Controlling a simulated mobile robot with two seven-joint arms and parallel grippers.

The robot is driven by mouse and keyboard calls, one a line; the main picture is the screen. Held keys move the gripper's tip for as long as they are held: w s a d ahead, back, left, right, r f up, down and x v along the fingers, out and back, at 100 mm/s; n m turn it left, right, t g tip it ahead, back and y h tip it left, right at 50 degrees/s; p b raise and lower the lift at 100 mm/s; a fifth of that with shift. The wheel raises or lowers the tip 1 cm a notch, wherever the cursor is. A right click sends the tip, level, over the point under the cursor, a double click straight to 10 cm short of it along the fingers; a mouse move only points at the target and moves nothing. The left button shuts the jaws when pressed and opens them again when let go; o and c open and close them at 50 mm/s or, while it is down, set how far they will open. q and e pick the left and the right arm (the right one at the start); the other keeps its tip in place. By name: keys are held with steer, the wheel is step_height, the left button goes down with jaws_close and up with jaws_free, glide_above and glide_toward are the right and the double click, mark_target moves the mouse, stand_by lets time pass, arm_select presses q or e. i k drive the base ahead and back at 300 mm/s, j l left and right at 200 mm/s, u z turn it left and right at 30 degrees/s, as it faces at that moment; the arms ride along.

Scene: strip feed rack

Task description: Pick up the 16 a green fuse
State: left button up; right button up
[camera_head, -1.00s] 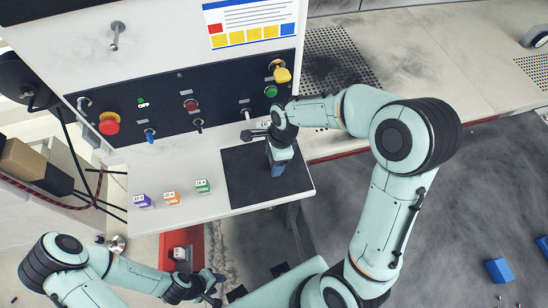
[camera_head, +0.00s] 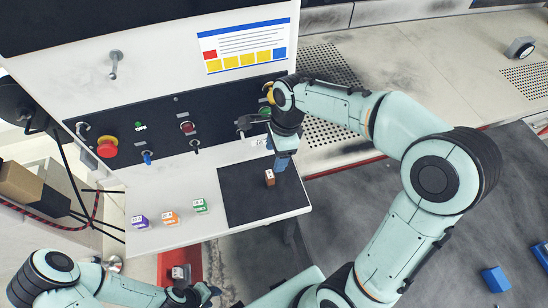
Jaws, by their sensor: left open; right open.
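The green fuse (camera_head: 200,206) is a small block with a white label on top. It stands on the white shelf, just left of the black mat (camera_head: 240,205), at the right end of a row with an orange fuse (camera_head: 170,218) and a purple fuse (camera_head: 139,222). My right gripper (camera_head: 281,163) is open and empty, just above and behind a small brown block (camera_head: 269,179) on the mat, right of the green fuse. My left gripper (camera_head: 210,293) is open, low at the bottom edge, below the shelf front and clear of the fuses.
The dark control panel (camera_head: 165,150) with knobs, switches and a red button (camera_head: 107,148) rises behind the shelf. A red bin (camera_head: 166,264) with a pale block is below the shelf. A blue block (camera_head: 496,279) lies on the floor at right.

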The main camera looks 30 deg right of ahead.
mark_target(200, 206)
steer(key=k+j, duration=0.8)
steer(key=j, duration=0.1)
